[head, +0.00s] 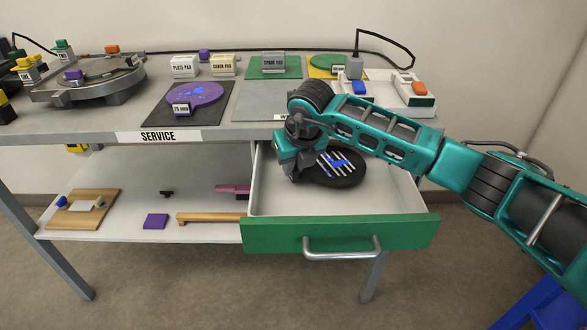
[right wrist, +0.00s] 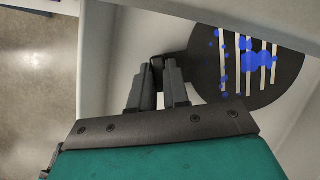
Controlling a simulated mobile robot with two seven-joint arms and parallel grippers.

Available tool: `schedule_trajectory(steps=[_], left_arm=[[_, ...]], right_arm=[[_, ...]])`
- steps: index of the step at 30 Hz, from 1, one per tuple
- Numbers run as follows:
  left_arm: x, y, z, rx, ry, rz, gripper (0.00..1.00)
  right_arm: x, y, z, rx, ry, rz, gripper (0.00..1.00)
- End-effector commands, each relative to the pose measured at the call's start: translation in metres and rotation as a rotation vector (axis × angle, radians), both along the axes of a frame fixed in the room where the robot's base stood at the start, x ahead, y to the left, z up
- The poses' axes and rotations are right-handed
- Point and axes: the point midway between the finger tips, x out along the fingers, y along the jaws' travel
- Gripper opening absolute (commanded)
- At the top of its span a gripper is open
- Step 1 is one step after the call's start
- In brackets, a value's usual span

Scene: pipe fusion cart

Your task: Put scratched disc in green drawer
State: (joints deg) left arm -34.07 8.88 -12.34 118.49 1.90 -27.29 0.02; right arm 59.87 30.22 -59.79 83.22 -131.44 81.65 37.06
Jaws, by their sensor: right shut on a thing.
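The scratched disc (head: 347,172) is black with white stripes and blue marks. It is inside the open green drawer (head: 275,234), toward the back. My right gripper (head: 308,172) reaches down into the drawer at the disc's left side. In the right wrist view, its fingers (right wrist: 160,72) are shut at the edge of the disc (right wrist: 245,68), with a small dark piece between the tips. I cannot tell whether the disc rests on the drawer floor or hangs slightly above it. My left gripper is not in view.
The service bench (head: 60,127) above holds a purple disc (head: 200,95) on a dark mat, a turntable-like machine (head: 88,80), labelled pads and a corded grey block (head: 354,66). A lower shelf (head: 130,210) at left holds small items. The drawer's front half is empty.

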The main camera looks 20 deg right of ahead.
Motion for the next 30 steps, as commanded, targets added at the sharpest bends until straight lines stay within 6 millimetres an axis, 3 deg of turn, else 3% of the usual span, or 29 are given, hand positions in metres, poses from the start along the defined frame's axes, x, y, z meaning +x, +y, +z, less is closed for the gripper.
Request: schedule_trajectory(steps=[3,14,15,22,30], left_arm=[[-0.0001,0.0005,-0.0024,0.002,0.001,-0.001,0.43],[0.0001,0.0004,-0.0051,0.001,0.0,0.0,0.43],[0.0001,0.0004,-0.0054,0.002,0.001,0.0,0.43],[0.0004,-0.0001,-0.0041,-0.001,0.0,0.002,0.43],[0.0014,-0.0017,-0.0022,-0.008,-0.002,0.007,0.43]], right_arm=[[0.0002,0.0002,-0.0107,0.001,-0.001,0.0,0.0],[0.0002,0.0,-0.0146,0.001,-0.002,0.0,0.0],[-0.0002,0.0,-0.0159,0.001,0.0,0.0,0.17],[-0.0003,-0.0001,-0.0149,0.001,0.0,-0.001,0.39],[-0.0003,-0.0001,-0.0139,0.001,0.0,-0.001,0.41]])
